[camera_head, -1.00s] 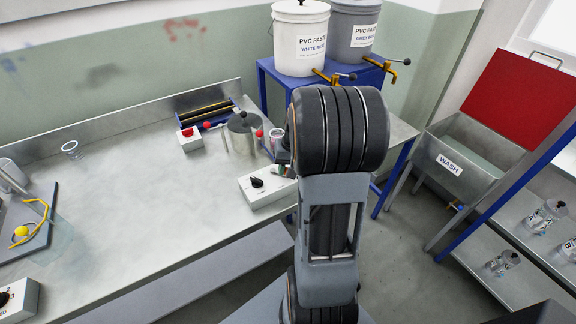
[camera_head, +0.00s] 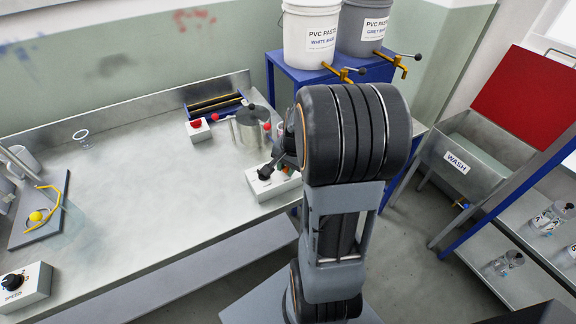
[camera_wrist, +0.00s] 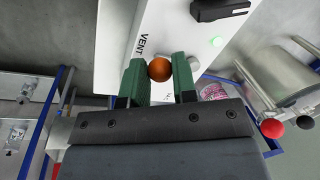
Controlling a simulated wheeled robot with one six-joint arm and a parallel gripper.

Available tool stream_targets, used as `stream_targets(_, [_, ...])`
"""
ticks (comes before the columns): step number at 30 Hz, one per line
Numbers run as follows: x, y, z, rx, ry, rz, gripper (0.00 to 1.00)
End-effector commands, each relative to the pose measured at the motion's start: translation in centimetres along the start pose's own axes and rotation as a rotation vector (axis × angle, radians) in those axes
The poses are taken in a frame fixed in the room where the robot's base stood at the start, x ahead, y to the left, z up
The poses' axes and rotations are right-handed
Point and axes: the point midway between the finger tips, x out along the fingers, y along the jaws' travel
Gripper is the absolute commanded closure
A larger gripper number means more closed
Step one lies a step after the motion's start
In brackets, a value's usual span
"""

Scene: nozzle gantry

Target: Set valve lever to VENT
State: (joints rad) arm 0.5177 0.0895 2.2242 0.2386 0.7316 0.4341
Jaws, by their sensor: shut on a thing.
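The valve lever shows as an orange ball (camera_wrist: 159,69) in the wrist view, between the green fingers of my gripper (camera_wrist: 158,80). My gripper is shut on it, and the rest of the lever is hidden. The ball is beside the word VENT on a white control box (camera_wrist: 165,22). In the head view the white control box (camera_head: 283,187) sits at the bench's right end. My arm hides most of the gripper and the lever there.
A metal pot (camera_head: 248,128) stands behind the box; it also shows close on the right in the wrist view (camera_wrist: 280,85). A small box with a red button (camera_head: 198,130) is beside it. Paste buckets (camera_head: 310,38) stand behind my arm. The bench's middle is clear.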

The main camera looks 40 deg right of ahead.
Motion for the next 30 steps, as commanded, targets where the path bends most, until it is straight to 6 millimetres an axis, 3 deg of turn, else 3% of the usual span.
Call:
stream_targets(14, [0.00, -0.07, 0.08, 0.011, 0.002, -0.001, 0.98])
stream_targets(15, [0.00, -0.07, 0.08, 0.010, 0.002, -0.001, 0.71])
stream_targets(21, [0.00, -0.04, 0.05, 0.011, 0.002, 0.000, 0.52])
stream_targets(30, [-0.18, -0.03, 0.01, 0.011, 0.003, -0.001, 0.49])
